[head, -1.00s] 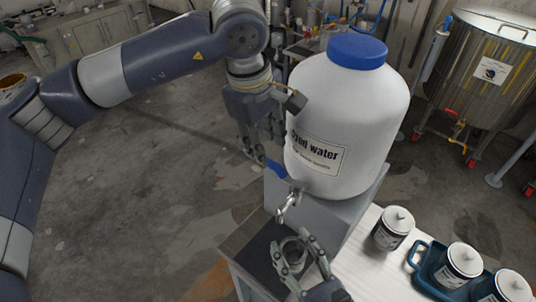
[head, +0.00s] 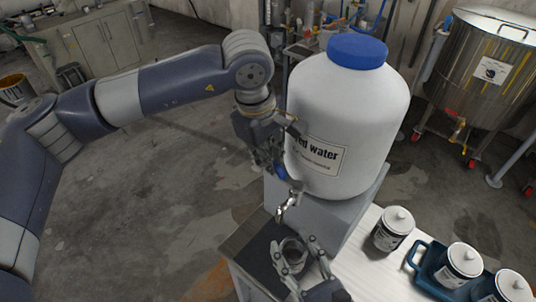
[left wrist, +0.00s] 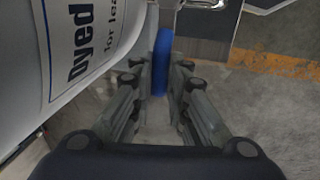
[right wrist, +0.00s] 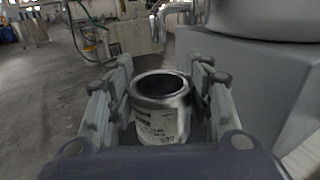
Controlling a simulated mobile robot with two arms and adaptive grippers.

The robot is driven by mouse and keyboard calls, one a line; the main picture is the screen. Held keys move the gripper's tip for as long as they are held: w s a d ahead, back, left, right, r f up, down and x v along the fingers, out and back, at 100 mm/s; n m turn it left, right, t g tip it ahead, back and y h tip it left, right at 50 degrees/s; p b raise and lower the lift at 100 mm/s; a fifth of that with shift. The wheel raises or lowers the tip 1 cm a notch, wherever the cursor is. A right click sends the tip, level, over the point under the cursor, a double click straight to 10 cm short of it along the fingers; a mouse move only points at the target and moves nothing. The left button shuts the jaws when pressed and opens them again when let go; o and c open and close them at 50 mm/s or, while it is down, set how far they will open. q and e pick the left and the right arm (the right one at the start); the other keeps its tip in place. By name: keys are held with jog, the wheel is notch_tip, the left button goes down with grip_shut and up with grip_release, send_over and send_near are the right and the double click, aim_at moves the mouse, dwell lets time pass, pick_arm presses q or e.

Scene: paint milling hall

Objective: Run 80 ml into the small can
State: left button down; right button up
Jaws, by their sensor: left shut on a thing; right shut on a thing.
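A large white container of dyed water (head: 340,110) with a blue lid stands on a grey stand. Its metal tap (head: 287,207) points down at the lower front, and no stream shows below it. My left gripper (head: 272,168) is shut on the blue tap handle (left wrist: 161,62), which sits between its fingers in the left wrist view. The small can (right wrist: 162,108) is open-topped, upright and labelled, with a dark inside; I cannot tell its level. My right gripper (head: 297,262) is shut on it, just below the spout; fingers partly hide it in the head view.
On the white table (head: 362,265) at right stand a lidded can (head: 393,230) and a blue tray (head: 420,262) with more lidded cans. A steel vessel on wheels (head: 480,75) stands behind.

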pick_arm(q)
jog(key=shift+s, duration=0.1)
jog(key=s+n+y, duration=0.2)
jog(key=s+n, duration=0.6)
jog(key=n, duration=0.6)
jog(key=shift+s+d, duration=0.25)
jog(key=shift+r, duration=0.1)
dwell(0.4)
jog(key=c, duration=1.6)
grip_release()
jog(key=shift+d, duration=0.1)
jog(key=shift+o, duration=0.2)
